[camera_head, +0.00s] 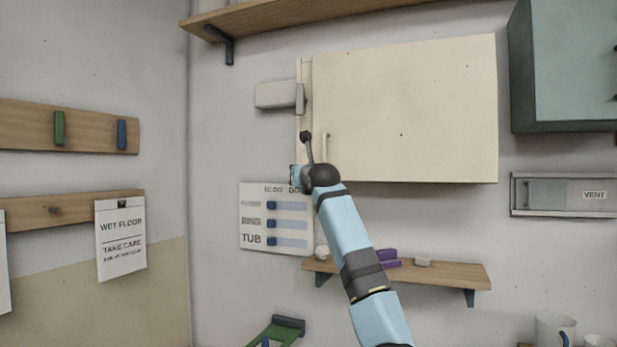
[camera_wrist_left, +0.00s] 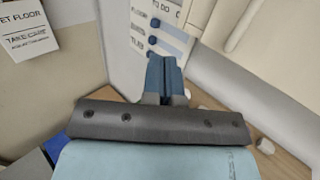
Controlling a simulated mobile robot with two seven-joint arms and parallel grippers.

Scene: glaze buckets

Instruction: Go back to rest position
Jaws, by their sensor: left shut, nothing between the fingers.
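My left arm, light blue with dark joints, reaches up in the head view in front of the wall. Its gripper (camera_head: 297,177) is mostly hidden behind the dark wrist joint, just left of the cream cabinet's handle and over the top right of the task board. In the left wrist view the blue fingers (camera_wrist_left: 164,72) are pressed together with nothing between them. They point toward the wall near the board (camera_wrist_left: 160,25). I cannot tell whether they touch anything. My right gripper is not in view.
The closed cream cabinet (camera_head: 420,110) hangs behind the arm, with a grey box (camera_head: 276,95) at its left. A wooden shelf (camera_head: 450,275) holds small purple and pale items. A wet-floor sign (camera_head: 120,240) hangs at left. A green object (camera_head: 270,335) and mug (camera_head: 550,330) stand low.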

